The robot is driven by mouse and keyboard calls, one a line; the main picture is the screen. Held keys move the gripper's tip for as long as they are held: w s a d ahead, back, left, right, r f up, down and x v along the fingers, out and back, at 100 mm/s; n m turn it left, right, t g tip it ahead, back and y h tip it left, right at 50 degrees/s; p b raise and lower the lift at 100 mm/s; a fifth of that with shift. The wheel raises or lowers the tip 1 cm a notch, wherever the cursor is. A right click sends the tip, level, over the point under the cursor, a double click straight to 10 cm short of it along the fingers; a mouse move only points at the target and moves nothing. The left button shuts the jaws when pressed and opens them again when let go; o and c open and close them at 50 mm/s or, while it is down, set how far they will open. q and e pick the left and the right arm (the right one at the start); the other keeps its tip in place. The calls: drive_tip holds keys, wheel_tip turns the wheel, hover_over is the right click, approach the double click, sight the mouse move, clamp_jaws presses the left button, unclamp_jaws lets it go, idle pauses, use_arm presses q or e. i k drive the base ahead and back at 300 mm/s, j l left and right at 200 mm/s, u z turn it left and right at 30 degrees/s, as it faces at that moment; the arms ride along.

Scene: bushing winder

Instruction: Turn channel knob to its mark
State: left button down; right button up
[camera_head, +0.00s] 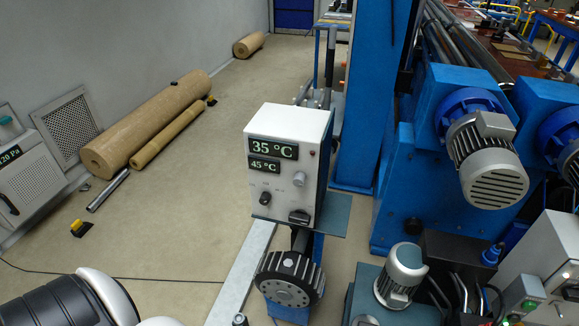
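A white control box (284,160) stands on a blue shelf in the middle of the view. It has an upper display (273,148) reading 35 °C and a lower display (264,165) reading 45 °C. On its front are a small black knob (264,198) at the left, a light grey round knob (299,179) at the right and a larger black knob (299,216) at the bottom right. Labels and marks are too small to read, so I cannot tell which is the channel knob. Neither gripper shows; part of my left arm enters at the bottom left.
A dark ribbed wheel (290,280) sits below the box. Blue machinery with grey motors (489,160) fills the right. Brown rolls (147,125) lie by the left wall, near a white cabinet (28,170) with a Pa display.

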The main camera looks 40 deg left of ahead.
sight(265, 197)
drive_tip(key=u, duration=1.3)
